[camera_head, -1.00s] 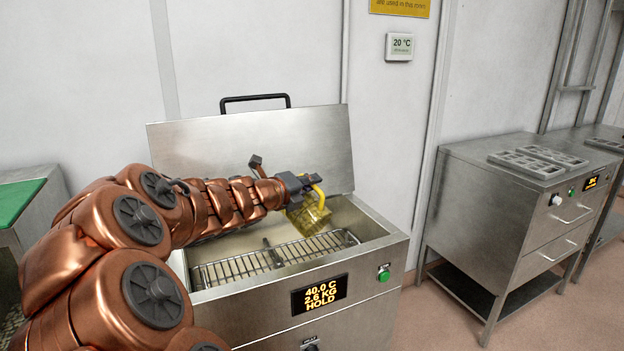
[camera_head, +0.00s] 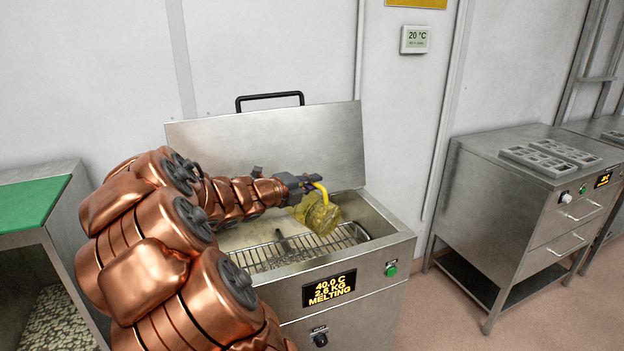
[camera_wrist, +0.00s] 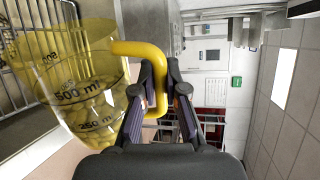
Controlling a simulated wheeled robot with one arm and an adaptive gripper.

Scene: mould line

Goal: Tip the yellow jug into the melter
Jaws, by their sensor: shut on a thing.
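The yellow see-through jug (camera_head: 318,214) is tilted over the open tank of the steel melter (camera_head: 350,293). My gripper (camera_head: 306,184) is shut on the jug's yellow handle. In the wrist view the gripper (camera_wrist: 158,88) has its fingers on either side of the handle, and the jug (camera_wrist: 75,80) shows volume marks with pale pieces inside. The melter's lid (camera_head: 270,150) stands open at the back. A wire rack (camera_head: 270,254) lies across the tank. The melter's display (camera_head: 329,288) reads 40.0 C, 2.6 KG, MELTING. Part of the tank is hidden behind my arm.
A steel cabinet (camera_head: 500,215) with grey moulds (camera_head: 550,157) on top stands to the right, past a gap of floor. A green-topped counter (camera_head: 30,202) is at the left. The raised lid and tank walls stand close around the jug.

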